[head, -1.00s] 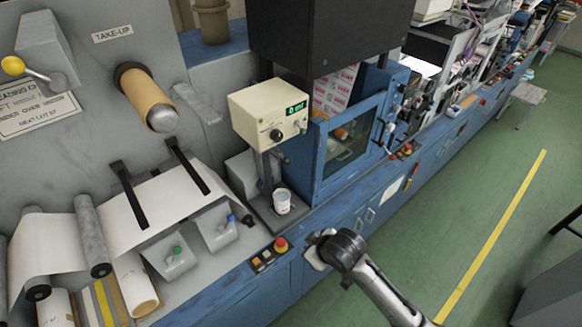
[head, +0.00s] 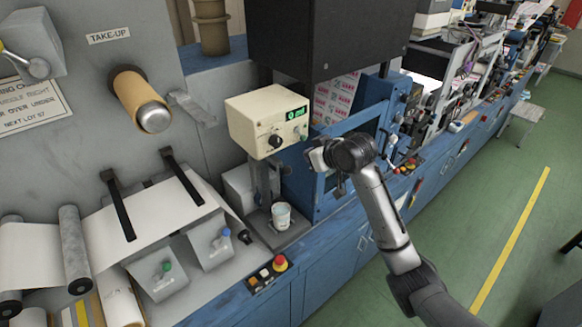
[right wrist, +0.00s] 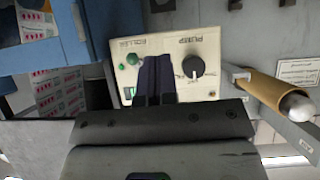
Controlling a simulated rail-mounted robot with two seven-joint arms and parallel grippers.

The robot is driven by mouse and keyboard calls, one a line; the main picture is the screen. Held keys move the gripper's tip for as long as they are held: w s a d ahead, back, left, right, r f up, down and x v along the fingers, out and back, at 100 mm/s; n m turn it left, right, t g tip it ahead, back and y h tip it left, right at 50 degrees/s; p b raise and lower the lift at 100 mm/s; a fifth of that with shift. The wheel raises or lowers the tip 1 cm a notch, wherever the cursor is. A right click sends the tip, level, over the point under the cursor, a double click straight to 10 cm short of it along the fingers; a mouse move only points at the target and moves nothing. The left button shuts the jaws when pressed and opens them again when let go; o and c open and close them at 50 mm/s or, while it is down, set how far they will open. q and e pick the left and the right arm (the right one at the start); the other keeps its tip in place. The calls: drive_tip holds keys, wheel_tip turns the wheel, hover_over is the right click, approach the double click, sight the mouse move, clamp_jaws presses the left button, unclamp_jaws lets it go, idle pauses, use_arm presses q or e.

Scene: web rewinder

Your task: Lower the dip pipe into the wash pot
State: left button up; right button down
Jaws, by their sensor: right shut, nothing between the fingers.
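The cream pump box (head: 266,122) stands on a grey column (head: 264,182), with a black knob and a green display on its front. The white wash pot (head: 281,214) is upright on the base below it. I cannot make out the dip pipe clearly between box and pot. My right gripper (head: 312,157) is just right of the box, above and right of the pot. In the right wrist view its dark fingers (right wrist: 155,72) are shut and empty, in front of the box's panel (right wrist: 178,50) beside a green button and the knob. I cannot tell whether they touch it. My left gripper is not in view.
A blue cabinet (head: 335,192) with a window stands behind my right arm. A red stop button (head: 280,263) sits on the front ledge. The take-up roll (head: 140,98) sticks out at the left.

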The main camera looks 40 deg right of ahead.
drive_tip(key=shift+w, duration=0.1)
drive_tip(key=s+f+p+x, duration=0.1)
drive_tip(key=f+p+x, duration=0.1)
drive_tip(key=x, duration=1)
drive_tip(key=shift+f, duration=0.45)
wheel_tip(320, 180, down, 18)
drive_tip(key=b, duration=0.7)
